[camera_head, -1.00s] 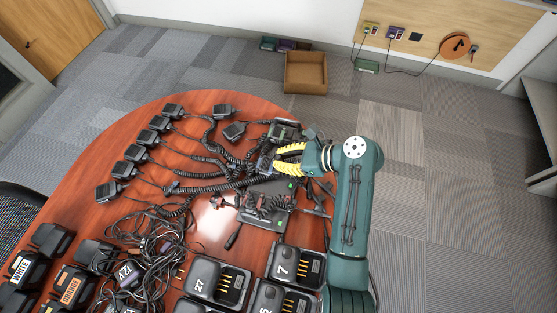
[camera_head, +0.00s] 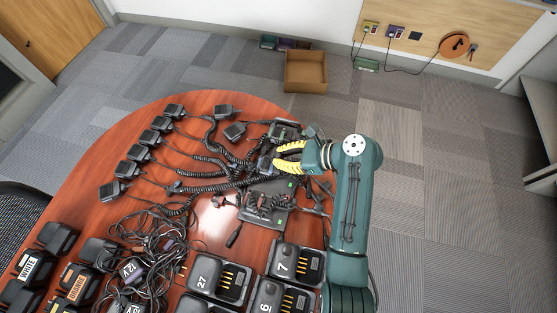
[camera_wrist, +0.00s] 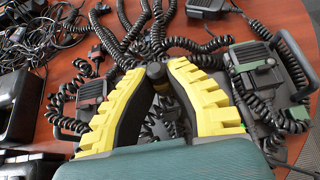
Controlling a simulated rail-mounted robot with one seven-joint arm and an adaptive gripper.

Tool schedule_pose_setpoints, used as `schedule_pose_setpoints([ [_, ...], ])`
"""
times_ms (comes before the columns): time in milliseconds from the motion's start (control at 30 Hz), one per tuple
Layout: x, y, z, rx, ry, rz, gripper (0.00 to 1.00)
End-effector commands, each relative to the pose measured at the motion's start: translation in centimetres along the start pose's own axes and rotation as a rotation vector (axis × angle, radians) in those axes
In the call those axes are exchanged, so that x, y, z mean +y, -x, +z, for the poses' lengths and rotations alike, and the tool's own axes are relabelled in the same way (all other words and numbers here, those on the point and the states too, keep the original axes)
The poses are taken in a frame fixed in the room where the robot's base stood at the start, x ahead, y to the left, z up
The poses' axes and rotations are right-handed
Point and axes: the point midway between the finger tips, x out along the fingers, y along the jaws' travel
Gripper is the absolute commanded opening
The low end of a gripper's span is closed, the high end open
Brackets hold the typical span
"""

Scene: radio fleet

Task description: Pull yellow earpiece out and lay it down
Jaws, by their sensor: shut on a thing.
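My gripper (camera_head: 276,163) has yellow ribbed fingers and is low over the right part of the round wooden table, among black coiled cords. In the wrist view its fingertips (camera_wrist: 157,66) meet on a small dark plug-like piece (camera_wrist: 157,74). Whether this piece is the earpiece's plug cannot be told. I can make out no yellow earpiece; the only clear yellow near the fingertips is the fingers themselves. A mobile radio (camera_wrist: 260,68) lies to the right of the fingers, and another dark unit (camera_wrist: 92,92) lies to the left.
Several hand microphones (camera_head: 137,153) line the table's left edge. A cable tangle (camera_head: 150,255) and numbered chargers (camera_head: 218,280) fill the near side. A small bare patch of table (camera_head: 208,225) lies left of the radios. A cardboard box (camera_head: 305,72) stands on the floor beyond.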

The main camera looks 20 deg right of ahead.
Motion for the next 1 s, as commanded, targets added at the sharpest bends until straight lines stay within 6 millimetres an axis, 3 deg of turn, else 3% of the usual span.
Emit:
schedule_pose_setpoints([
  [500, 0.0, 0.1, 0.3, 0.0, 0.0, 0.0, 0.0],
  [1000, 0.0, 1.0, 1.8, 0.0, -0.001, 0.0, 0.0],
])
